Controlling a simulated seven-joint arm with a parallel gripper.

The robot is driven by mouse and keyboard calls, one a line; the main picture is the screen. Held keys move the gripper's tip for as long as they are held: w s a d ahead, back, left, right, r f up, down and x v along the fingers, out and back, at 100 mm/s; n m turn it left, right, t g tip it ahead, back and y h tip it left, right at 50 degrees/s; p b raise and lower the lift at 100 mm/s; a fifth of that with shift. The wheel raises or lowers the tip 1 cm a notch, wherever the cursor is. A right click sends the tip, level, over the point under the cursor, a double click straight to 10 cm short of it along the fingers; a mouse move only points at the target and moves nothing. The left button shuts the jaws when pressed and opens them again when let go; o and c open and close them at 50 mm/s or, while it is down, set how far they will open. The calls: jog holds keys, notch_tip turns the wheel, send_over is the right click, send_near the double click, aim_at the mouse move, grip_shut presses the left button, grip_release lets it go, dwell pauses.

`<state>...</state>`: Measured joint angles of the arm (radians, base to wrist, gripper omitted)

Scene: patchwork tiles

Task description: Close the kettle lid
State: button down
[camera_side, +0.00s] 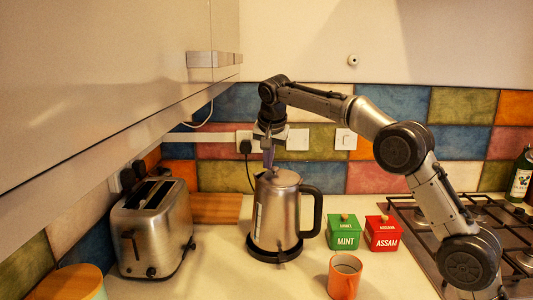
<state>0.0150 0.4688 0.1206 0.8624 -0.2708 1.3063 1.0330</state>
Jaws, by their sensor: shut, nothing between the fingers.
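A steel kettle (275,215) with a black handle (313,212) on its right stands on a dark round base on the counter. Its lid (284,177) lies over the top opening and looks down; I cannot tell whether it is fully latched. My gripper (268,164) points down at the left part of the lid, with its fingers shut and empty. The fingertips are at or just above the lid; whether they touch it is not clear.
A toaster (152,230) stands left, near a wooden board (215,208). A green MINT tin (344,232), a red ASSAM tin (382,233) and an orange mug (344,275) stand right of the kettle. A hob (415,240) lies farther right. Cabinets overhang the left.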

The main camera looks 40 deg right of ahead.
jog(key=v, duration=1.3)
jog(key=shift+r, duration=0.35)
jog(key=s+r+t, duration=0.1)
jog(key=s+r, duration=0.7)
jog(key=s, duration=0.2)
jog(key=s+f+n, duration=0.1)
jog(key=s+n, duration=0.1)
jog(key=s, duration=0.8)
jog(key=s+a+f+n+y, duration=0.1)
jog(key=s+f+n, duration=0.4)
jog(key=f, duration=0.9)
jog(key=s+a+f+n+y, duration=0.2)
jog(key=s+f+n, duration=0.2)
jog(key=s+f, duration=0.7)
notch_tip(320, 180, down, 4)
jog(key=shift+s+n, duration=0.2)
jog(key=shift+n, duration=0.2)
